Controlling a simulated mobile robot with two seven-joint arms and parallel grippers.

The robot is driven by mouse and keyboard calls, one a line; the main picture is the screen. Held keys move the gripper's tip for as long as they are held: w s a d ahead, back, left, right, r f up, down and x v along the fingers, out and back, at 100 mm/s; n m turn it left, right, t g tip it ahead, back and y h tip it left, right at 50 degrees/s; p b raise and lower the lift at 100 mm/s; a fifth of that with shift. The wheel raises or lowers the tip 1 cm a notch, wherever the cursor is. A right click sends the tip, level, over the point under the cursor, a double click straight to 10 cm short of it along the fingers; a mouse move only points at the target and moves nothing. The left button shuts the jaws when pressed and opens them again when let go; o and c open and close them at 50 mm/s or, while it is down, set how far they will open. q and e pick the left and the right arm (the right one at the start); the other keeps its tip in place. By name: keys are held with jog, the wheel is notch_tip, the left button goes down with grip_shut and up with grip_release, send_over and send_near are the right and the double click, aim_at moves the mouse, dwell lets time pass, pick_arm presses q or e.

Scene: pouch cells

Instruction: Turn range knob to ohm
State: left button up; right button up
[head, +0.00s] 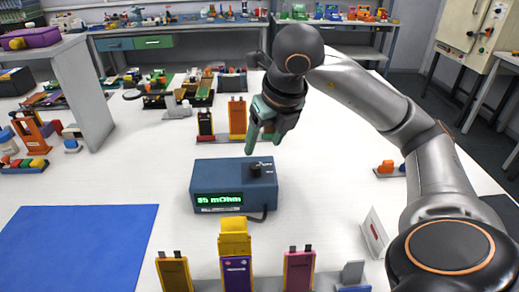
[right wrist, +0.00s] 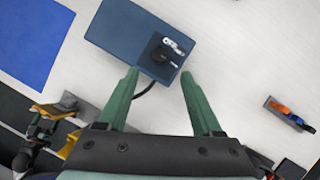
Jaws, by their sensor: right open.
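The blue meter (head: 218,180) stands on the white table, its green display reading what looks like "85 mOhm". Its black range knob (head: 256,170) sits on the top face near the right end, with small white markings beside it. In the right wrist view the knob (right wrist: 160,54) is just beyond the fingertips. My right gripper (head: 262,145) is open and empty, its green fingers above and behind the meter. In the right wrist view the fingers (right wrist: 159,74) are spread on either side of the meter's near corner, apart from the knob.
Several pouch cells stand upright in front of the meter, including a yellow-topped purple one (head: 236,262). A black cable (head: 258,217) leaves the meter's front. A blue mat (head: 75,245) lies at left. A white card (head: 375,232) stands at right. More cells (head: 238,118) stand behind.

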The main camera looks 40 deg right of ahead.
jog(key=v, duration=0.3)
jog(key=shift+s+r+p, duration=0.1)
jog(key=shift+r+p, duration=0.2)
jog(key=shift+p, duration=0.1)
jog(key=shift+s+f, duration=0.1)
